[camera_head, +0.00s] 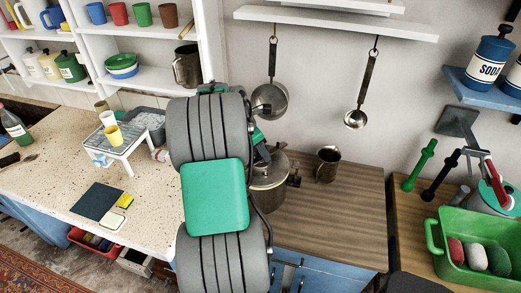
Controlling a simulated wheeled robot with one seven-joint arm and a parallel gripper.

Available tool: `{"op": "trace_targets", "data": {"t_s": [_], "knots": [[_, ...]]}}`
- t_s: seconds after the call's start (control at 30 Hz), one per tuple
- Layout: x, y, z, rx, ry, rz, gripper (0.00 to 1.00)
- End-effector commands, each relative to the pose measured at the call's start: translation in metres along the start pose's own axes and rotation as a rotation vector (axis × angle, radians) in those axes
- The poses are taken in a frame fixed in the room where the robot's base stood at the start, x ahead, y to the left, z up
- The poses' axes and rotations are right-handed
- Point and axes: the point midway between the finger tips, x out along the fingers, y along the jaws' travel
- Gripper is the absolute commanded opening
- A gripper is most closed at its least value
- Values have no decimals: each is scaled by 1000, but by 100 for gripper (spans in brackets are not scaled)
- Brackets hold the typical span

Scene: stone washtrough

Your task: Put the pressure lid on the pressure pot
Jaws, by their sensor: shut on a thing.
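The pressure pot (268,200) is a dull brownish metal pot on the brown wooden worktop, just right of my arm. Its left side is hidden behind my arm. The pressure lid (276,169) shows as a metal top at the pot's mouth, with a dark handle at the right. I cannot tell whether it is seated or just above the rim. My gripper (263,154) is over the pot, mostly hidden by my own arm, and is shut on the lid; its fingertips are not clearly seen.
A metal jug (327,164) stands right behind the pot. A ladle (357,117) and a pan (270,98) hang on the wall. A green tub (470,255) is at right. The brown worktop (335,215) is clear at front right. A speckled counter (60,185) is at left.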

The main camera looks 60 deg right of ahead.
Motion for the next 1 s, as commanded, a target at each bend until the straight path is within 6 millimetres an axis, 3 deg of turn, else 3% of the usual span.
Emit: {"op": "trace_targets", "data": {"t_s": [0.8,0.83,1.0], "knots": [[2,1,0,1,-2,3,0],[2,1,0,1,-2,3,50],[2,0,-1,1,-1,2,64]]}}
